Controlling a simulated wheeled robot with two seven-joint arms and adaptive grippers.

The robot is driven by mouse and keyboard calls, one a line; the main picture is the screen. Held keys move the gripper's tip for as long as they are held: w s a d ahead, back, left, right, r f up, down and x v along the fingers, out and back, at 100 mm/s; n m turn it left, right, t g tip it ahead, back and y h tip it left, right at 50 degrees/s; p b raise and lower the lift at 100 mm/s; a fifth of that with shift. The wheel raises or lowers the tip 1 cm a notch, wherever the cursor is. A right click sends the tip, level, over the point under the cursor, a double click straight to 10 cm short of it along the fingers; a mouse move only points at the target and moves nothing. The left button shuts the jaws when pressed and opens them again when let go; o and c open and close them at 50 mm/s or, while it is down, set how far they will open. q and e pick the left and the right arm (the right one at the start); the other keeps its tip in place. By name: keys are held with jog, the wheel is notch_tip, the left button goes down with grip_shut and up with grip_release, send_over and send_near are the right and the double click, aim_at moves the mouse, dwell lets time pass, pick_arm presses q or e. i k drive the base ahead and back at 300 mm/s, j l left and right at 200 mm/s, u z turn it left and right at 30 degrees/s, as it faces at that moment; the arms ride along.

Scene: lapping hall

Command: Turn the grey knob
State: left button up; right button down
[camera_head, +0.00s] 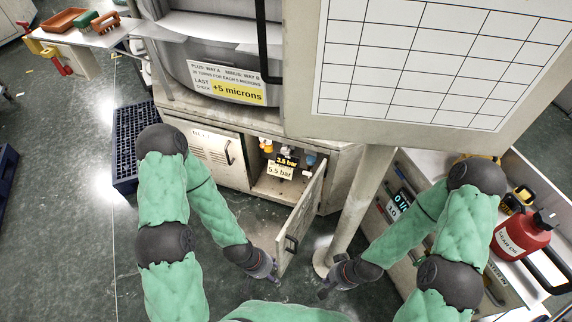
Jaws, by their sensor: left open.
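The machine's lower cabinet (215,150) stands with one door (301,222) swung open towards me. Nothing visible is held.
A pale pole (359,205) with a round foot stands right of the open door. A large gridded board (440,60) overhangs the cabinet. A drawer cart (505,285) with a red can (522,237) is at right, a blue crate (126,145) at left. Floor between is clear.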

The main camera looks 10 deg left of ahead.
aim_at(285, 151)
jog(key=j, duration=0.75)
jog(key=i+j, duration=0.1)
jog(key=j, duration=0.45)
jog(key=i+j+z, duration=0.15)
jog(key=j, duration=1)
jog(key=i+j, duration=0.15)
jog(key=i, duration=0.25)
jog(key=i+j+z, duration=0.15)
jog(key=i, duration=0.2)
jog(key=i+j, duration=0.25)
jog(key=i, duration=0.15)
jog(key=z, duration=0.05)
